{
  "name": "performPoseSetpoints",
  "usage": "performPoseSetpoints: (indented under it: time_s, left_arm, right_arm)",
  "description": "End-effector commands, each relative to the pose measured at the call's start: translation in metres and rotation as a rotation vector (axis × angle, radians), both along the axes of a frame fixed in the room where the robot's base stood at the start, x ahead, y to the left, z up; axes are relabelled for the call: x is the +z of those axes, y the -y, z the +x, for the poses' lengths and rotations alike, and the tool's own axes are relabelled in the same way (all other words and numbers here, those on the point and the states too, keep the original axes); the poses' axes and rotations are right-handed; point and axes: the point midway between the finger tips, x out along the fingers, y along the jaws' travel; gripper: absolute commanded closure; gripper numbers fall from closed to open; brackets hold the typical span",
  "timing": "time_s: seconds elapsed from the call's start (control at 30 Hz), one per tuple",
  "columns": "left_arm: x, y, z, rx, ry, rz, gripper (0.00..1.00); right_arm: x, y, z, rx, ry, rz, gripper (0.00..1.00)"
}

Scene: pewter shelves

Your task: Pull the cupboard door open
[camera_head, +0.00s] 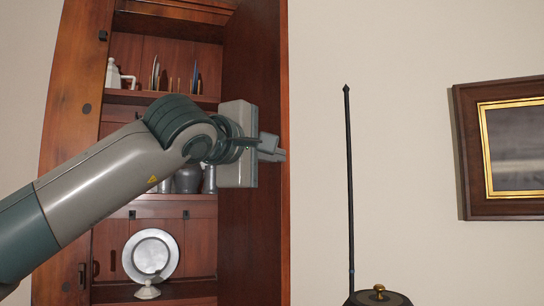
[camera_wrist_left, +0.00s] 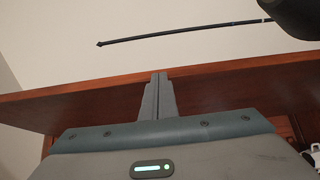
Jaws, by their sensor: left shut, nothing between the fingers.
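The cupboard stands open, its shelves in plain view in the head view.
Shelves hold a white jug (camera_head: 113,76), upright plates, grey vessels (camera_head: 187,180) and a round pewter plate (camera_head: 151,254). A thin dark rod (camera_head: 350,190) and a dark lidded vessel (camera_head: 380,297) stand right of the cupboard. A framed picture (camera_head: 463,150) hangs at far right.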

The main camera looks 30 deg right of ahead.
Motion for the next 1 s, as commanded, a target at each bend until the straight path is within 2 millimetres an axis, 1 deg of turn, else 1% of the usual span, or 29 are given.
performPoseSetpoints:
  time_s: [0.27, 0.47, 0.53, 0.6, 0.77, 1.0]
  left_arm:
    - [0.0, -0.002, -0.001, 0.0, 0.0, 0.0, 1.0]
    - [-0.001, -0.013, -0.007, 0.0, 0.002, -0.001, 1.0]
    - [-0.001, -0.021, -0.011, 0.001, 0.002, -0.001, 1.0]
    - [-0.002, -0.029, -0.017, 0.001, 0.004, 0.0, 1.0]
    - [-0.002, -0.055, -0.032, 0.001, 0.004, -0.001, 1.0]
    - [-0.002, -0.097, -0.058, 0.001, 0.003, -0.002, 1.0]
  right_arm:
    - [-0.001, 0.0, 0.0, 0.0, 0.001, 0.0, 0.69]
    - [0.0, 0.0, -0.001, 0.0, -0.003, -0.001, 0.69]
    - [0.012, -0.002, -0.003, 0.001, 0.011, 0.005, 0.69]
    - [0.018, -0.003, -0.006, 0.003, 0.017, 0.01, 0.69]
    - [0.013, -0.014, 0.003, 0.015, 0.068, 0.038, 0.69]
    - [0.012, -0.027, 0.014, 0.027, 0.141, 0.077, 0.69]
